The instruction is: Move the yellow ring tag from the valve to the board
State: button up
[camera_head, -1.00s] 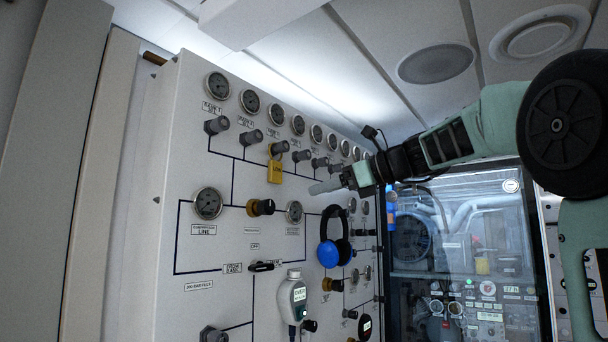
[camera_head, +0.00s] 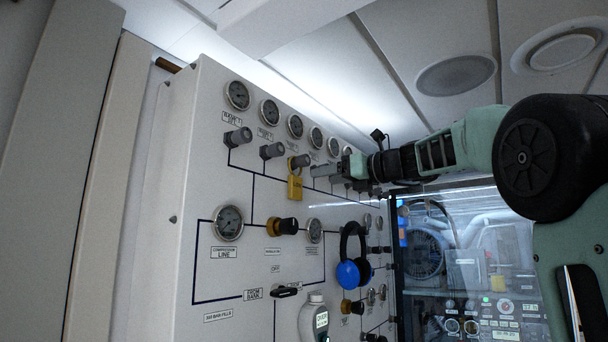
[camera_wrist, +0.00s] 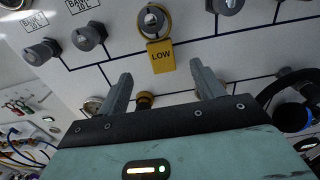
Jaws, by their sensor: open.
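The yellow ring tag (camera_head: 295,188) hangs from a valve (camera_head: 300,161) in the upper row of the wall panel. In the wrist view the tag (camera_wrist: 161,57) reads "LOW", and its yellow ring goes around the valve's round knob (camera_wrist: 153,19). My gripper (camera_head: 322,171) is just right of the tag in the head view. In the wrist view my gripper (camera_wrist: 160,78) is open and empty, its two fingers apart on either side of and below the tag, not visibly touching it. I cannot make out a separate board for the tag.
Blue headphones (camera_head: 349,272) hang lower on the panel, right of a yellow-and-black knob (camera_head: 284,226). A white bottle-shaped device (camera_head: 313,316) is at the bottom. Neighbouring valves (camera_head: 273,151) and gauges (camera_head: 270,111) crowd the upper row. A glass-fronted cabinet (camera_head: 460,280) stands at right.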

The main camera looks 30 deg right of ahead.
aim_at(298, 178)
jog(key=p+x, duration=0.3)
jog(key=x, duration=0.4)
jog(key=shift+w+r, duration=0.1)
jog(key=shift+w+a, duration=0.3)
jog(key=shift+w, duration=0.35)
jog(key=c, duration=1.1)
jog(key=shift+o, duration=0.2)
jog(key=shift+p, duration=0.35)
jog(key=shift+r+p, duration=0.3)
jog(key=shift+r, duration=0.05)
jog(key=shift+s, duration=0.1)
